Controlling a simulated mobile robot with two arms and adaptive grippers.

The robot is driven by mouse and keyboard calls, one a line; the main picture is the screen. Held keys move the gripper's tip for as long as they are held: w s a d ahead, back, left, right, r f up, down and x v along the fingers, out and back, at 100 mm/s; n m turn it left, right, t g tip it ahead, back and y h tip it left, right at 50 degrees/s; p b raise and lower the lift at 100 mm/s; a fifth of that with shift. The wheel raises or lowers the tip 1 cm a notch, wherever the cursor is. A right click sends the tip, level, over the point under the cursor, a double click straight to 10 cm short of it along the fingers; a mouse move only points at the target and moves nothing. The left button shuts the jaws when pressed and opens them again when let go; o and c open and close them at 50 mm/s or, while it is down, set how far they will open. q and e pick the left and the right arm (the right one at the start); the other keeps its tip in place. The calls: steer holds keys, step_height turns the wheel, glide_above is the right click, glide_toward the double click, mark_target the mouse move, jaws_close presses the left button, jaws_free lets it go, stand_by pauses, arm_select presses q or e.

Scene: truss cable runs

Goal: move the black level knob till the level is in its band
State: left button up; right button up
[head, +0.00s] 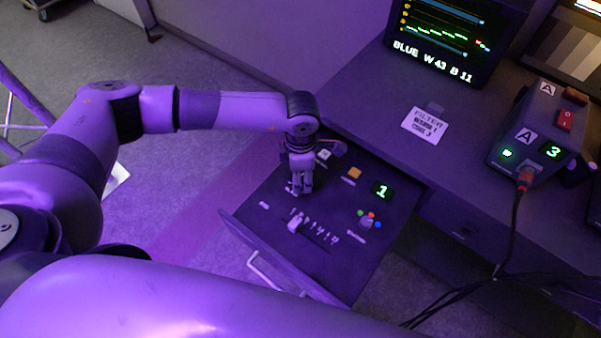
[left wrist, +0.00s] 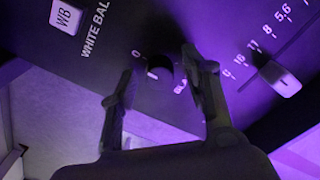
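The black level knob (left wrist: 166,72) is a small dark round knob on the drawer panel, beside a partly hidden label starting "BLA". My left gripper (left wrist: 157,64) has its fingers apart, one on each side of the knob. The right-hand finger looks close to it; I cannot tell whether it touches. In the head view my left gripper (head: 299,188) points down over the panel and hides the knob. The monitor (head: 440,38) shows coloured traces and the text "BLUE W 43 B 11". My right gripper is not in view.
The open drawer panel (head: 275,235) also carries a white slider (head: 296,223), an orange button (head: 354,173), a green "1" display (head: 383,190) and a coloured-ball joystick (head: 368,220). A control box (head: 530,130) with a cable stands at right.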

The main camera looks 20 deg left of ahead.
arm_select(q)
jaws_close()
stand_by(0.3)
steer(key=shift+f+n+b, duration=0.1)
steer(key=shift+n+b, duration=0.5)
steer(key=shift+n, duration=0.4)
steer(key=shift+n+b, duration=0.3)
steer(key=shift+n, duration=0.9)
jaws_free()
